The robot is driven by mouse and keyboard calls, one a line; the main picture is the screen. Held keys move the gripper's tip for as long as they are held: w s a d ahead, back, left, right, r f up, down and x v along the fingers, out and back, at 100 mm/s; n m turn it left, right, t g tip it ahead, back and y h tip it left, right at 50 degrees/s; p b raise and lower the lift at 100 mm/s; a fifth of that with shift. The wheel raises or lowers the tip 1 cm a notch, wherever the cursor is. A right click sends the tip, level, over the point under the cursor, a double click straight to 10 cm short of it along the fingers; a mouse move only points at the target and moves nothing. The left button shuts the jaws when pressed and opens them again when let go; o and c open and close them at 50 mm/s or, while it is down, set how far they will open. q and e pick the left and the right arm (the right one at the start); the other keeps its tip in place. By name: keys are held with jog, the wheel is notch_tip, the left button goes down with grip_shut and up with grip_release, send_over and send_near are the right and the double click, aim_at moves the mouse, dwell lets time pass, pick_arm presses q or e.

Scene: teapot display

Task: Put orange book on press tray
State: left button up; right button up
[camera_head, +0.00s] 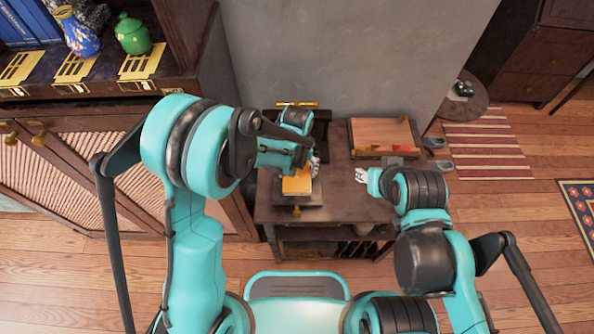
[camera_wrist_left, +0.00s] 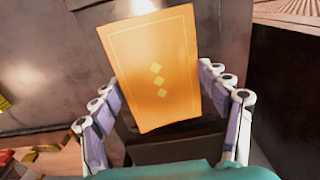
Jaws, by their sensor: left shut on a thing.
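The orange book (camera_head: 297,184) is under my left gripper (camera_head: 314,165) in the head view, over the dark press tray (camera_head: 312,201) of the press on the desk. In the left wrist view the book (camera_wrist_left: 155,65), with yellow diamonds on its cover, is held between the fingers of my left gripper (camera_wrist_left: 160,80), which is shut on it. I cannot tell whether the book touches the tray. My right gripper (camera_head: 361,174) hangs over the right part of the desk, apart from the book; its opening is too small to tell.
A wooden tray (camera_head: 380,131) with small red items sits at the back right of the desk (camera_head: 340,205). The press's gold handle (camera_head: 297,104) stands behind my left gripper. A cabinet (camera_head: 75,175) is at the left. The desk's middle right is bare.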

aim_at(297, 174)
pick_arm(q)
jog(key=o, duration=1.2)
jog(key=shift+f, duration=0.1)
jog(key=shift+o, duration=0.2)
jog(key=shift+r+p, duration=0.3)
jog(key=shift+r, duration=0.1)
notch_tip(297, 174, up, 12)
jog(key=p, duration=0.3)
jog(key=shift+f+p, duration=0.2)
jog(key=shift+p, duration=0.2)
jog(key=s+a+r+t, duration=0.3)
jog(key=s+a+r, duration=0.3)
jog(key=a, duration=0.3)
jog(key=s+a+r+t, duration=0.4)
jog(key=s+a+r, duration=0.2)
jog(key=a, duration=0.2)
jog(key=shift+a, duration=0.4)
